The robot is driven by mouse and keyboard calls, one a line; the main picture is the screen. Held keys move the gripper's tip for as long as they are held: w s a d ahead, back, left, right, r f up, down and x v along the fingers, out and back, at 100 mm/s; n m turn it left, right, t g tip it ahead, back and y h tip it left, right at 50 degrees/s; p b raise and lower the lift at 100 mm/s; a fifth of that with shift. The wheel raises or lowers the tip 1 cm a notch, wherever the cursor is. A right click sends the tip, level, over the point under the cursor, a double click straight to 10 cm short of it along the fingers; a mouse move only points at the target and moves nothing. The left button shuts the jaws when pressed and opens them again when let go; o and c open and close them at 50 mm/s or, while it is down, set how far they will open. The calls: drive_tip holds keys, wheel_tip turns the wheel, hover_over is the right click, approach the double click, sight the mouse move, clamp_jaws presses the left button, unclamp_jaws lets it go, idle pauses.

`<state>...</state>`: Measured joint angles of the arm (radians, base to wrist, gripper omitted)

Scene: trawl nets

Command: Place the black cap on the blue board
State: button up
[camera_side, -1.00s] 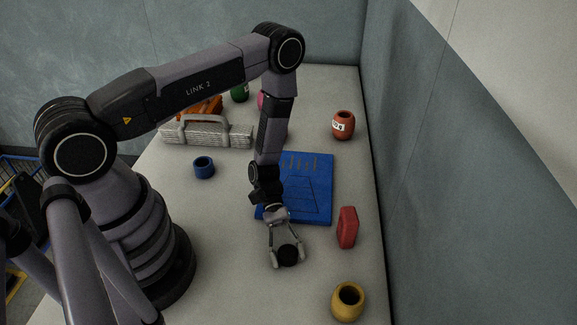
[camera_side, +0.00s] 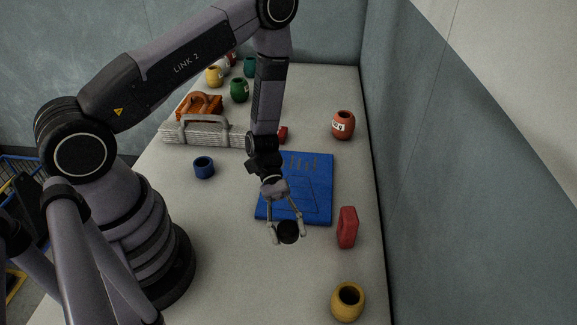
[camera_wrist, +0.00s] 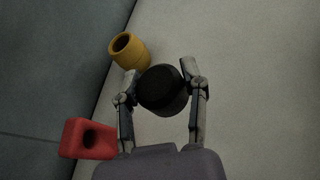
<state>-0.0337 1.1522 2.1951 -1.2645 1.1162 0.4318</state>
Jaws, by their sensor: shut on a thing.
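The black cap (camera_side: 288,232) is a short dark round piece held between the fingertips of my gripper (camera_side: 287,237). In the wrist view the cap (camera_wrist: 163,90) sits between both fingers of my gripper (camera_wrist: 160,92), which is shut on it. The blue board (camera_side: 314,190) lies flat on the table, with several slots near its far end and an outlined shape on its face. In the side view the cap appears just past the board's near edge, seemingly raised above the table. My arm hides part of the board's left side.
A red block (camera_side: 347,227) stands right of the board; a yellow pot (camera_side: 348,302) is nearer the front. A blue cup (camera_side: 204,167) is to the left. A wall runs along the right.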

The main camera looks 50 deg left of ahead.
drive_tip(key=w+a+r+n+t, duration=0.2)
drive_tip(key=w+a+n+t, duration=0.35)
drive_tip(key=w+t, duration=0.2)
drive_tip(key=n+t+y, duration=0.2)
drive_tip(key=n+t, duration=0.5)
hover_over(299, 182)
wheel_tip(299, 182, down, 2)
drive_tip(key=shift+f+g, duration=0.1)
drive_tip(key=shift+g, duration=0.15)
drive_tip(key=shift+f, duration=3.1)
drive_tip(key=shift+f, duration=0.1)
drive_tip(key=o, duration=1)
